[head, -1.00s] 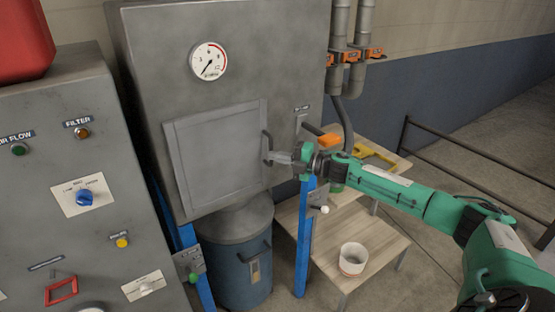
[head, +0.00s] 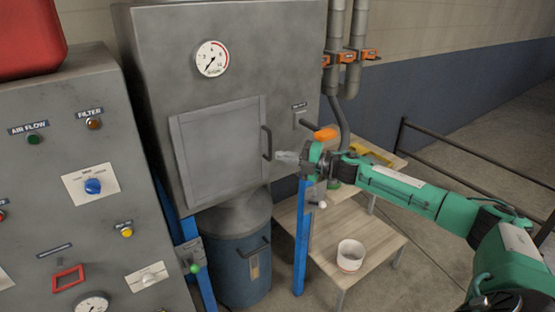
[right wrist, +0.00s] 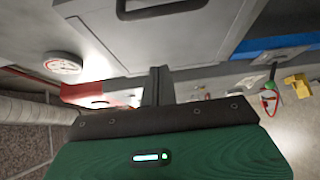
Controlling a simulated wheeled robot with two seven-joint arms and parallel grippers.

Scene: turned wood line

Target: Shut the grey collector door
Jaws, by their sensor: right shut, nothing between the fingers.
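The grey collector door (head: 222,152) is a square panel on the front of the grey cabinet in the head view. It looks about flush with the cabinet front, but I cannot tell whether a small gap is left. Its dark bar handle (head: 266,143) is on the right edge. My right gripper (head: 281,157) is shut and empty, just right of the handle, with a small gap showing between them. In the right wrist view its fingers (right wrist: 157,84) are together, with the door panel (right wrist: 150,38) and handle (right wrist: 165,9) beyond them. My left gripper is out of view.
A lever with an orange grip (head: 325,134) sticks out right of the door. A control panel (head: 65,180) stands at left. A blue-grey drum (head: 236,270) is below the cabinet. A wooden table (head: 330,222) with a white pot (head: 350,255) stands at right.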

